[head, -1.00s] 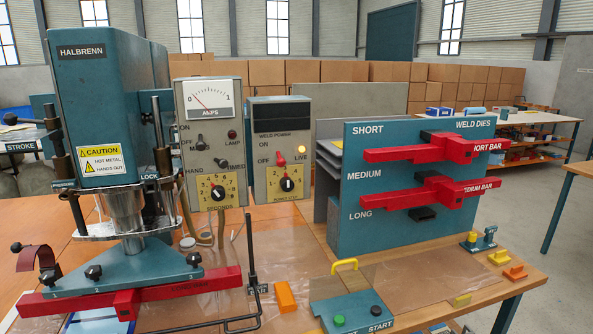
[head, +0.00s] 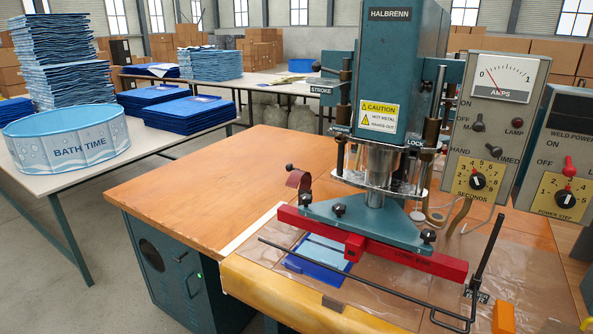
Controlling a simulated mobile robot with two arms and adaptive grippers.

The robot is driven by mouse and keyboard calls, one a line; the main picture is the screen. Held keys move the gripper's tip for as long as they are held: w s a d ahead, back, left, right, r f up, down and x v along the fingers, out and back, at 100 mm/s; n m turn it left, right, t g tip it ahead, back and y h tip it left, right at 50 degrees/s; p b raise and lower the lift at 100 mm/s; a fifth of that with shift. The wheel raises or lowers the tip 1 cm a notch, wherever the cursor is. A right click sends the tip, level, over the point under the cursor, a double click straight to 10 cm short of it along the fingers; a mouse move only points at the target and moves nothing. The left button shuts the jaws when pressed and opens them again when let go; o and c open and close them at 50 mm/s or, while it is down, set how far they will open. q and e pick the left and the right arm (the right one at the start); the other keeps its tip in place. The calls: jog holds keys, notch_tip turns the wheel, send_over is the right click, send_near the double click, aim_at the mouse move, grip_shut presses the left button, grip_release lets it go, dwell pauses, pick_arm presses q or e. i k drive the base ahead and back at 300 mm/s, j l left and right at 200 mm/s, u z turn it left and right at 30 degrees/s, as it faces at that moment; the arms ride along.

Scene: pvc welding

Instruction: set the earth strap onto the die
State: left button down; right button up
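The earth strap appears to be the curved dark red band (head: 299,181) with a black knob, at the left end of the welding press (head: 400,70). It stands up in an arch by the press's teal triangular plate (head: 375,222). Whether its free end touches the die cannot be told. The die is a long red bar (head: 420,262) marked LONG BAR, fixed under the plate, with a red block at its middle. Neither of my grippers is in view.
Clear sheet and a blue piece (head: 318,262) lie under the die on the wooden bench (head: 190,195). A black rod frame (head: 485,262) crosses in front. A control box (head: 497,120) stands right. The bench's left part is clear. A BATH TIME pool (head: 68,142) sits on another table.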

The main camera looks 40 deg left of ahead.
aim_at(298, 175)
jog(key=u, duration=1.2)
jog(key=i+j+z, duration=0.1)
jog(key=i+j, duration=0.15)
jog(key=j, duration=0.2)
jog(key=i+j+z, duration=0.1)
jog(key=i+j, duration=0.15)
jog(key=j, duration=0.2)
jog(key=i+j+z, duration=0.1)
jog(key=i+j, duration=0.15)
jog(key=j, duration=0.2)
jog(key=i+j+z, duration=0.1)
jog(key=j, duration=0.4)
jog(key=i+j+z, duration=0.15)
jog(key=i+j, duration=0.15)
jog(key=j, duration=0.2)
jog(key=i+j+z, duration=0.1)
jog(key=j, duration=0.45)
jog(key=i+j+z, duration=0.1)
jog(key=i+j, duration=0.15)
jog(key=j, duration=0.3)
jog(key=i+j+z, duration=0.1)
jog(key=j, duration=0.45)
